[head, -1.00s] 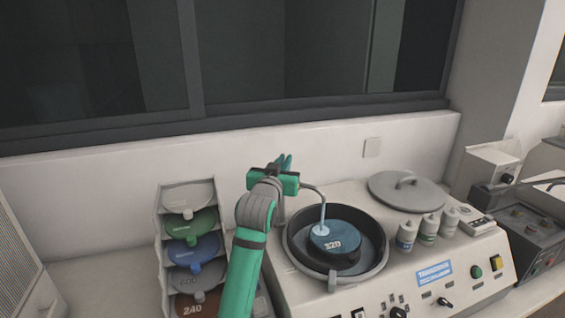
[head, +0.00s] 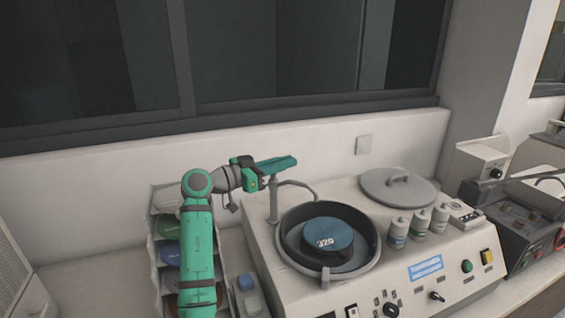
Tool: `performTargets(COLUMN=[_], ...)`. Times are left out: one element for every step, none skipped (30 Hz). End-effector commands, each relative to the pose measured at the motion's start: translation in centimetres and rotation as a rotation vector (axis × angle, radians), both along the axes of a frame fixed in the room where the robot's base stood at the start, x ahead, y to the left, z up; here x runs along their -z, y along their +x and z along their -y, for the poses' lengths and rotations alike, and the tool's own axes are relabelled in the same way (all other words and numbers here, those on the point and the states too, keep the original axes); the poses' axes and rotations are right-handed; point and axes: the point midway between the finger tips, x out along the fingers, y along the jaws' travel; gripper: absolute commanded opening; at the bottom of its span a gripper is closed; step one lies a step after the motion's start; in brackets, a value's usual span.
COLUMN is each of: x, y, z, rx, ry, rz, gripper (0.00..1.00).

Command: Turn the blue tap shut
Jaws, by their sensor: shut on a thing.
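The tap's grey post (head: 273,205) rises from the back left of the grinding machine, and its curved spout (head: 300,185) reaches over the round bowl. My gripper (head: 279,165) is at the top of the post, shut on the tap's handle, with its green fingers pointing right. The fingers hide the blue handle. No water stream shows below the spout. A blue 320 disc (head: 328,236) lies in the dark bowl (head: 372,238).
A rack of coloured discs (head: 155,228) stands left, partly behind my arm. A small blue-topped item (head: 247,282) is beside the machine. A grey lid (head: 397,188) and several bottles (head: 398,232) stand right of the bowl. The wall is close behind.

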Motion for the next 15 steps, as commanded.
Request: performTargets(x=[0.26,0.26,0.29,0.28,0.25,0.31,0.33,0.33,0.3,0.33,0.35,0.38,0.4,0.41,0.4], y=[0.03,-0.02,-0.12,-0.18,-0.24,-0.3,-0.33,-0.38,-0.44,-0.46,-0.51,-0.53,-0.53,-0.55,-0.59], z=[0.2,0.24,0.32,0.34,0.35,0.34,0.37,0.4,0.46,0.48,0.5,0.54,0.55,0.59,0.64], rx=[0.034,0.053,0.076,0.092,0.107,0.125,0.136,0.148,0.162,0.171,0.179,0.188,0.194,0.199,0.205], ry=[0.002,0.001,0.002,0.002,0.002,0.003,0.003,0.003,0.003,0.004,0.005,0.005,0.004,0.004,0.006], rz=[-0.008,-0.007,-0.007,-0.006,-0.006,-0.007,-0.007,-0.007,-0.007,-0.006,-0.006,-0.006,-0.007,-0.007,-0.007], gripper=[0.0,0.0,0.0,0.0,0.0,0.0,0.0,0.0,0.0,0.0,0.0,0.0,0.0,0.0,0.0])
